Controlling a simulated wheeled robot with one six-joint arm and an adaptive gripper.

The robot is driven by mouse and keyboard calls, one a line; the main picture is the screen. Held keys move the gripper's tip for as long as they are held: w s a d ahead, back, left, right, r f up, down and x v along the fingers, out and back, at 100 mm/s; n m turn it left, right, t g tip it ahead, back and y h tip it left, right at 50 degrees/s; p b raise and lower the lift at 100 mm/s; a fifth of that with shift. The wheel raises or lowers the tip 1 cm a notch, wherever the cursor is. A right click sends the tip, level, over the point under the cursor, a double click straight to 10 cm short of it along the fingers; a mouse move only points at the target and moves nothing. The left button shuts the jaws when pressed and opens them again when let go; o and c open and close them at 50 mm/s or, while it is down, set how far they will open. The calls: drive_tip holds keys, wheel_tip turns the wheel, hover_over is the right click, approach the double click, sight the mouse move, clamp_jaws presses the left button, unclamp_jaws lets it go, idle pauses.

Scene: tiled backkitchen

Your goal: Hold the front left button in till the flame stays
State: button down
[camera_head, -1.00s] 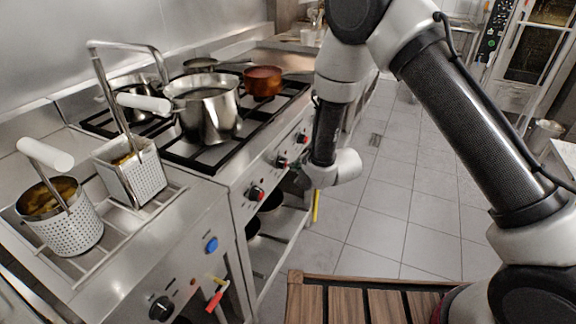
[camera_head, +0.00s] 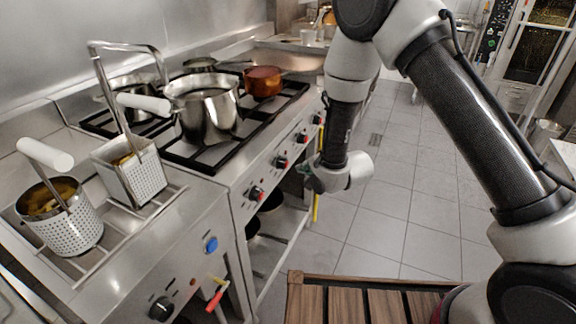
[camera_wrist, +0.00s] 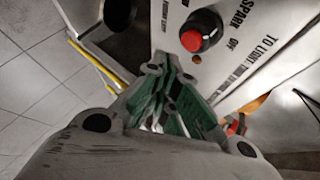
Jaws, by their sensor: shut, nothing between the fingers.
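The front panel (camera_head: 240,203) of the stove carries a row of black knobs with red centres. The nearest is a red-centred knob (camera_head: 257,194); another knob (camera_head: 281,162) sits farther along. My gripper (camera_head: 310,181) is in front of the panel, apart from it, and its fingers are shut and empty. In the wrist view, the green-padded fingers (camera_wrist: 168,100) come together below a black knob with a red button (camera_wrist: 191,41), beside "SPARK" and "OFF" lettering. I see a gap between them. I cannot tell which panel knob this is. No flame shows.
A large steel pot (camera_head: 205,112) and a copper pan (camera_head: 263,81) stand on the stove. A fryer with two baskets (camera_head: 72,222) is at left. A yellow bar (camera_head: 316,207) stands by the lower shelf. The tiled floor (camera_head: 390,205) right of the stove is clear.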

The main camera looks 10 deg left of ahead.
drive_tip(key=d, duration=0.1)
drive_tip(key=s+d, duration=0.1)
drive_tip(key=d, duration=0.1)
drive_tip(key=shift+s+d, duration=0.15)
drive_tip(key=shift+d, duration=0.05)
